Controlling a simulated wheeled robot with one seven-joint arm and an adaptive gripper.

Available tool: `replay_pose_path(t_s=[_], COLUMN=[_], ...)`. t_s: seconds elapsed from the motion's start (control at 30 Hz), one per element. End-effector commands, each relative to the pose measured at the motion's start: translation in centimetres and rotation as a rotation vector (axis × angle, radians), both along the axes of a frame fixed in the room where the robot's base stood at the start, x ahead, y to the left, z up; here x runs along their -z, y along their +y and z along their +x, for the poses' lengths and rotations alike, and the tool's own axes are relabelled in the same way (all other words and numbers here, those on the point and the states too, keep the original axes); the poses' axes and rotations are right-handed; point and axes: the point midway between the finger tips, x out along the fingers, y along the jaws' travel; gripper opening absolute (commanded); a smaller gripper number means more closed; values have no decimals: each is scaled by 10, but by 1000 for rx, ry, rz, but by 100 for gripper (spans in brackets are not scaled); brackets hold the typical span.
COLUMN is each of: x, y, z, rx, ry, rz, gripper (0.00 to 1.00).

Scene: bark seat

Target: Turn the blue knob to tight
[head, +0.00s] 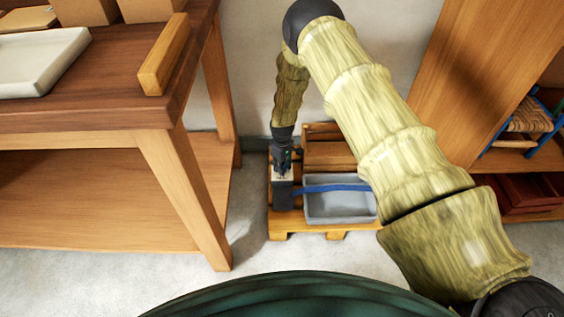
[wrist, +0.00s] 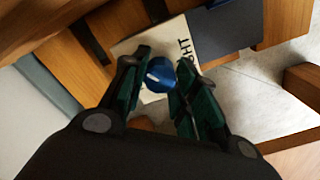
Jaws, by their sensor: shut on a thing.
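The blue knob (wrist: 159,75) sits between my gripper's fingertips in the wrist view, with a white mark on its face. My gripper (wrist: 162,80) is shut on the knob, one green-padded finger at each side. A cream label plate (wrist: 152,40) lies behind the knob. The letters "GHT" show on it to the right of the knob; the rest of the lettering is hidden by the finger. In the head view my gripper (head: 284,166) reaches down to a small grey post on the pallet, and the knob cannot be made out there.
A low wooden pallet (head: 282,224) carries a grey tray (head: 340,208), a blue strip (head: 325,188) and a wooden crate (head: 327,152). A wooden table (head: 100,120) stands at left. A shelf unit (head: 480,70) stands at right. Grey floor is clear in front of the pallet.

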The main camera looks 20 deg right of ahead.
Motion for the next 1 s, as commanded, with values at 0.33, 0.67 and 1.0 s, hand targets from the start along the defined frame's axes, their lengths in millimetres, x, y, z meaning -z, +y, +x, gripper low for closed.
replay_pose_path(t_s=[0.33, 0.67, 1.0], x=[-2, -1, 0], y=[1, 0, 1], z=[-1, -1, -2], rx=[329, 642, 964], ry=[3, 3, 4], rz=[-1, -1, -1], gripper=[5, 5, 5])
